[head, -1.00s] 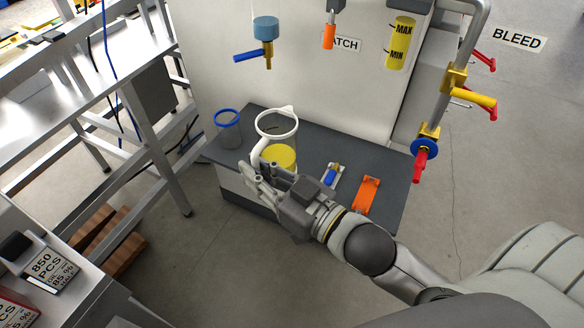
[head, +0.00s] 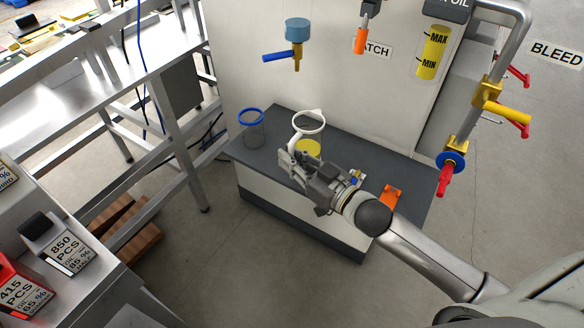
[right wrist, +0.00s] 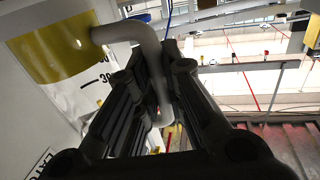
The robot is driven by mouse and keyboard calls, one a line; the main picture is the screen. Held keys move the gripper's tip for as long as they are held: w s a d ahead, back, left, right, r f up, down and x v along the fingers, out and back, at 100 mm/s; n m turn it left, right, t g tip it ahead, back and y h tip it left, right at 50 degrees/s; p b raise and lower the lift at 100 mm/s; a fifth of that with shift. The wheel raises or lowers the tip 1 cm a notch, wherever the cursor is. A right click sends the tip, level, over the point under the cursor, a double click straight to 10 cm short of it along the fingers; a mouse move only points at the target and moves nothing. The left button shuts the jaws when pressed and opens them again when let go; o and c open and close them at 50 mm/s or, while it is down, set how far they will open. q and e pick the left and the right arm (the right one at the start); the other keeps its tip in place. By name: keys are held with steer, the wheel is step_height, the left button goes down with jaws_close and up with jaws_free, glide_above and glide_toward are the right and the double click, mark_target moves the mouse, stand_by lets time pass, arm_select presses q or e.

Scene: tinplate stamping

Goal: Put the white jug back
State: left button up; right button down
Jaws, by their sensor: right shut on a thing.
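The white jug (head: 310,147) is a clear vessel with a white rim and handle and yellow liquid inside. It is upright over the dark top of the low bench (head: 265,165), right of the blue-rimmed jug (head: 251,132). I cannot tell whether its base touches the bench top. My right gripper (head: 290,154) is shut on its handle at the jug's near left side and hides its lower part. In the right wrist view the white handle (right wrist: 150,60) runs between the dark fingers, with the yellow liquid at upper left. My left gripper is not in view.
An orange piece (head: 390,195) lies on the bench right of my gripper. Piping with a red lever (head: 445,181) stands at right. The bench's front left is clear.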

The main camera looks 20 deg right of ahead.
steer(key=shift+w+f, duration=0.15)
steer(key=shift+w, duration=0.05)
steer(key=shift+w+d+f, duration=0.1)
steer(key=shift+d+f, duration=0.05)
steer(key=shift+f, duration=1.55)
steer(key=shift+f, duration=0.15)
steer(key=c, duration=1.5)
jaws_free()
steer(key=v, duration=1.2)
steer(key=shift+b, duration=0.4)
steer(key=shift+d, duration=0.1)
